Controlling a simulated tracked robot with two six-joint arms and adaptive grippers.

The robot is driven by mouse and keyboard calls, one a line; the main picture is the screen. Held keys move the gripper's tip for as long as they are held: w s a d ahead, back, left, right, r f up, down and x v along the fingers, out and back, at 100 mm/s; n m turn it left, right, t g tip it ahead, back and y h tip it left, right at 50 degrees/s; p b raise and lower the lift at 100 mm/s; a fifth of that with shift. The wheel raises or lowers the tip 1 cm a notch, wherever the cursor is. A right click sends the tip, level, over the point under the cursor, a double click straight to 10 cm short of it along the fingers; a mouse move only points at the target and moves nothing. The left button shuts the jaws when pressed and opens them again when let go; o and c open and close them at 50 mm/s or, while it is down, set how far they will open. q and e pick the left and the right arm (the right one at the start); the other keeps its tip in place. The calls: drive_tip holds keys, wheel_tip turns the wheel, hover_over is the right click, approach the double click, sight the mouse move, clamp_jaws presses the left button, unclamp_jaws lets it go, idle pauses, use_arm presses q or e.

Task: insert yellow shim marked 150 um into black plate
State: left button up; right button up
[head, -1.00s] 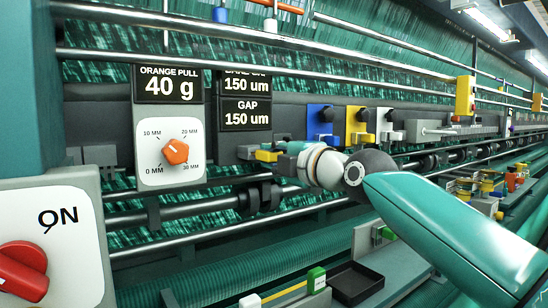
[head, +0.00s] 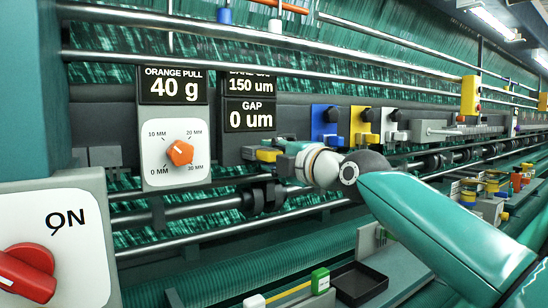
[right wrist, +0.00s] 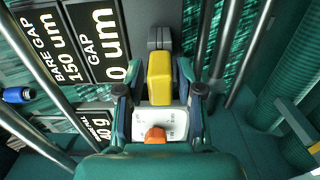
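A yellow block (head: 268,154), which looks like the shim, sits at a small dark grey piece (head: 248,153) below the gap display. I cannot read a 150 um mark on it. In the right wrist view the yellow block (right wrist: 160,78) lies between and just beyond the fingertips, in line with the dark grey piece (right wrist: 160,40). My right gripper (right wrist: 160,92) is open around the block, with a visible gap at its left side. The right gripper (head: 283,152) also shows in the head view. I cannot tell which part is the black plate. My left gripper is out of view.
A dial panel with an orange knob (head: 180,153) stands left of the gripper. The gap display (head: 249,115) reads 0 um. Blue (head: 322,118), yellow and white plates hang to the right. Metal rails (head: 210,222) run below. A black tray (head: 360,284) lies lower down.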

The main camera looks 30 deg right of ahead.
drive_tip(key=shift+o, duration=0.6)
drive_tip(key=shift+s, duration=0.15)
drive_tip(key=s, duration=1.1)
drive_tip(key=shift+s+d, duration=0.35)
drive_tip(key=shift+d, duration=0.1)
drive_tip(key=shift+f, duration=0.1)
